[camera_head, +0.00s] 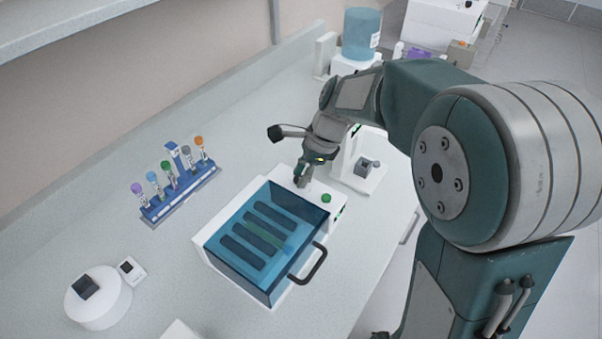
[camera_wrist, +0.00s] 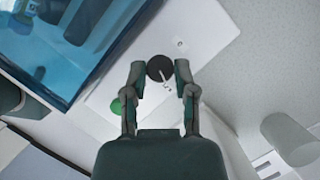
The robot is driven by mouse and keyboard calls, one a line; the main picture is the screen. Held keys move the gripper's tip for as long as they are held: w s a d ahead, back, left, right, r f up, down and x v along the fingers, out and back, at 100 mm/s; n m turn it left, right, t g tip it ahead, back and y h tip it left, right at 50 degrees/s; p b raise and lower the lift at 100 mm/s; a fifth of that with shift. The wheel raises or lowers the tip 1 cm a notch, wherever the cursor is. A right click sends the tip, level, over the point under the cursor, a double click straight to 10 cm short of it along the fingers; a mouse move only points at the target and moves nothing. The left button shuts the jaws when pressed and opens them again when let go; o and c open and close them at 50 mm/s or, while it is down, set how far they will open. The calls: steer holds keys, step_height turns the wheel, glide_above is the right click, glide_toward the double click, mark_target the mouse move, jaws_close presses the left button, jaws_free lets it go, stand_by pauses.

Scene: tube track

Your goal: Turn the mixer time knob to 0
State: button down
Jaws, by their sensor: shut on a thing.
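The mixer (camera_head: 215,246) is a white box on the bench with a clear blue lid and a black handle. Its round black time knob (camera_wrist: 158,66) shows on the white panel in the wrist view, with a pale pointer line towards the bottom of the picture. A small mark sits on the panel above and right of the knob. My gripper (camera_wrist: 160,76) is shut on the knob, one finger on each side.
A green button (camera_head: 326,198) is close beside my gripper; it also shows in the wrist view (camera_wrist: 117,106). A blue rack of capped tubes (camera_head: 182,193) stands to the left. A white device (camera_head: 366,178) is to the right. Bench between rack and mixer is clear.

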steer(key=n, duration=0.1)
steer(key=n+g, duration=0.1)
steer(key=n, duration=0.1)
steer(key=n+g, duration=0.1)
steer(key=n, duration=0.1)
steer(key=shift+w+f+h, duration=0.1)
steer(key=shift+w+h, duration=0.15)
steer(key=shift+h, duration=0.15)
steer(key=n, duration=0.3)
steer(key=n+g+h, duration=0.1)
steer(key=n, duration=0.1)
steer(key=shift+w+a+n+h, duration=0.1)
steer(key=shift+a+n+h, duration=0.05)
steer(key=shift+n+h, duration=0.2)
steer(key=n+h, duration=0.1)
steer(key=n, duration=0.2)
steer(key=n+h, duration=0.1)
steer(key=n, duration=0.2)
steer(key=shift+a+n+g, duration=0.2)
steer(key=shift+n+g, duration=0.05)
steer(key=shift+g, duration=0.15)
steer(key=n+h, duration=0.1)
steer(key=n, duration=0.1)
steer(key=n+h, duration=0.1)
steer(key=n, duration=0.1)
steer(key=shift+a+n+t, duration=0.1)
steer(key=shift+n+t, duration=0.2)
steer(key=shift+n, duration=0.1)
steer(key=shift+c, duration=2.1)
jaws_free()
